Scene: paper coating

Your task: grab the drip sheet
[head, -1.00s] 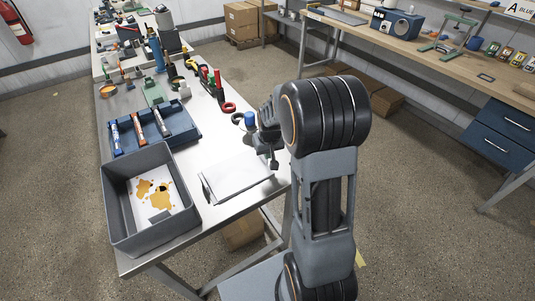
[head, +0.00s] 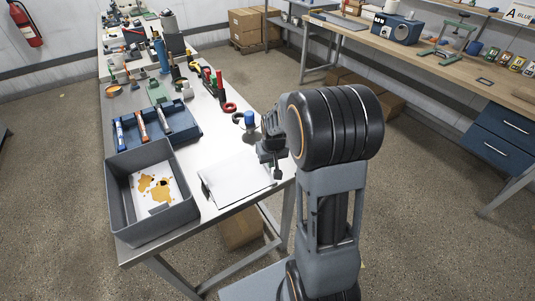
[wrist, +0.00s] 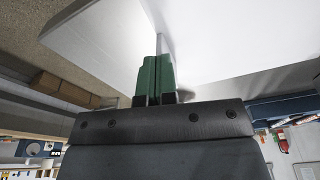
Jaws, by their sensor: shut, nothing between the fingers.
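A white sheet with orange-brown stains (head: 168,188) lies inside a grey open bin (head: 122,205) on the near left of the metal table. A plain white sheet or thin stack (head: 236,181) lies flat on the table to the bin's right, with a dark strip at its left edge. Which is the drip sheet I cannot tell. My gripper (head: 277,174) is at the right edge of the plain sheet, partly hidden by my arm. In the wrist view my green fingers (wrist: 156,77) are shut and empty, close to white surfaces; contact is unclear.
A blue tray with several tubes (head: 178,127) stands behind the bin. Red rings and handled tools (head: 219,90) and a blue-capped item (head: 249,118) stand further back. The metal table (head: 208,210) has a bare strip at its front edge. A wooden bench (head: 440,62) is at right.

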